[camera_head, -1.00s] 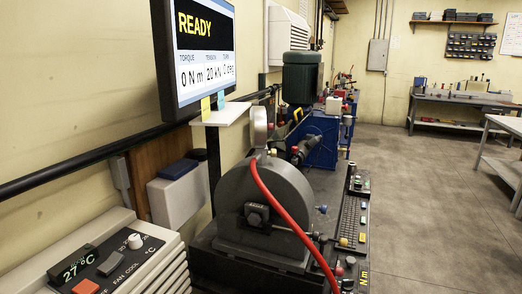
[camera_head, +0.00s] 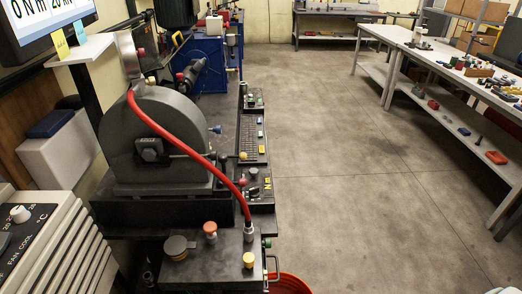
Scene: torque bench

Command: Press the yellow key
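A dark control strip (camera_head: 252,168) runs along the right side of the grey domed machine (camera_head: 155,140). A round yellow knob (camera_head: 243,156) shows at the strip's left edge. Another yellow round button (camera_head: 249,260) stands on the dark box at the front. Which of these is the yellow key of the task I cannot tell for sure. Neither of my grippers is in view.
A red hose (camera_head: 190,150) arches over the machine down to the front box (camera_head: 210,275). A red bucket (camera_head: 290,284) stands by that box. The concrete floor (camera_head: 350,180) is open up to the workbench (camera_head: 460,85) at the right.

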